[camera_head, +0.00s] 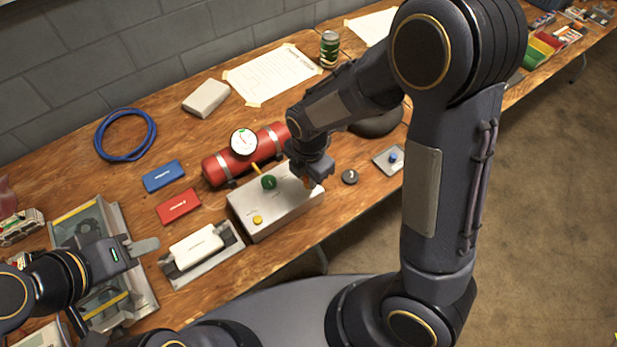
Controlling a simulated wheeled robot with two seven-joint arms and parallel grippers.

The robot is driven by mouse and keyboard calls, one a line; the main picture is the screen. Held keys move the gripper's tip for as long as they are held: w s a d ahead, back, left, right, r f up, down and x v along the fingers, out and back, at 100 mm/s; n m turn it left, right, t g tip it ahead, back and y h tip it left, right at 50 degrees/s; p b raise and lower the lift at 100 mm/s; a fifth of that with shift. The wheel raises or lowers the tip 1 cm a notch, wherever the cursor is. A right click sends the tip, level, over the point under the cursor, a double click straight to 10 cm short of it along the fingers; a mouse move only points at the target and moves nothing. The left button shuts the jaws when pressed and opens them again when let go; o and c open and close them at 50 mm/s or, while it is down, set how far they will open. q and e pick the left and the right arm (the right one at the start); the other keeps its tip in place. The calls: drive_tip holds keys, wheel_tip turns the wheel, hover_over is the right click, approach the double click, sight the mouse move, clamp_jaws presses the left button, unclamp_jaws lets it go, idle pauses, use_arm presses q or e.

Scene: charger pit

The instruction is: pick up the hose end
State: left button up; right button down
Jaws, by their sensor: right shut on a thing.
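A blue hose (125,134) lies coiled on the wooden bench at the back left; its ends are too small to tell apart. My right gripper (311,181) reaches down at the right end of a grey box (270,218), well apart from the hose. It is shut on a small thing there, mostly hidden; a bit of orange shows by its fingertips. The box also carries a green knob (268,182) and a yellow button (257,220). My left gripper (140,248) is at the lower left, over the edge of a grey tray (140,287); its jaw opening is unclear.
A red cylinder (215,169) with a gauge (243,142) lies behind the grey box. Blue (163,176) and red (178,207) blocks and a white device in a holder (195,246) stand left of it. A can (329,49) stands at the back.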

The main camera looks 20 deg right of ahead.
drive_tip(key=s+d+r, duration=0.2)
drive_tip(key=s+r, duration=0.9)
drive_tip(key=s, duration=0.2)
drive_tip(key=shift+s+d+r, duration=0.3)
drive_tip(key=shift+s+r, duration=0.05)
drive_tip(key=shift+s, duration=0.05)
drive_tip(key=shift+w, duration=0.1)
